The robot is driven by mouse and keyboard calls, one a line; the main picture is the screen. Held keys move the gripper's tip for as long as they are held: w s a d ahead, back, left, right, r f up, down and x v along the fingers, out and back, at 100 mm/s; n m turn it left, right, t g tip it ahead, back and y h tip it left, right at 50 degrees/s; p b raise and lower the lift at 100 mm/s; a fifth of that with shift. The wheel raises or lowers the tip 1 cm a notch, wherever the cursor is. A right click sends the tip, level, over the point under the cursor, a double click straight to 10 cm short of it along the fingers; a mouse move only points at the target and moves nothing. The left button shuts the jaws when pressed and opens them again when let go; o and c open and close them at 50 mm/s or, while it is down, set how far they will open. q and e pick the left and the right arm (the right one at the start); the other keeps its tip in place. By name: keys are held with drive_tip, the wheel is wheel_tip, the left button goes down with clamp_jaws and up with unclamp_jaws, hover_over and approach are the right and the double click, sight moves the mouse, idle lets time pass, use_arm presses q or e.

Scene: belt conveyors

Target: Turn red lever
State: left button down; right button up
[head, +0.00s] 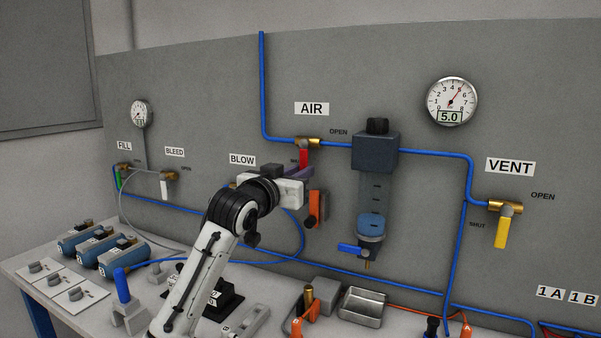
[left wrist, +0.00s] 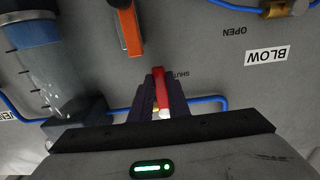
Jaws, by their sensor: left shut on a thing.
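The red lever (head: 304,156) hangs down from the brass AIR valve (head: 308,142) on the grey panel. Its lower end is hidden by my gripper in the head view. The OPEN mark (head: 338,132) is right of the valve. My left gripper (head: 302,172) is shut on the red lever. In the left wrist view the lever (left wrist: 161,88) shows between the two dark fingers, with the SHUT mark (left wrist: 181,75) beside its tip. My right gripper is not in view.
An orange-handled part (head: 317,208) hangs just below my left gripper. The dark filter unit (head: 375,152) stands out from the panel to the right. A yellow VENT lever (head: 502,230) hangs farther right. The large gauge (head: 452,100) reads 5.0. The bench below holds several fittings.

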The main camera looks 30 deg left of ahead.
use_arm(q)
drive_tip(key=c, duration=1.7)
unclamp_jaws()
drive_tip(key=s, duration=0.3)
drive_tip(key=s+d+b, duration=0.1)
drive_tip(key=s, duration=0.6)
drive_tip(key=shift+s+d+b, duration=0.1)
drive_tip(key=shift+d+b, duration=0.2)
drive_tip(key=shift+b, duration=0.05)
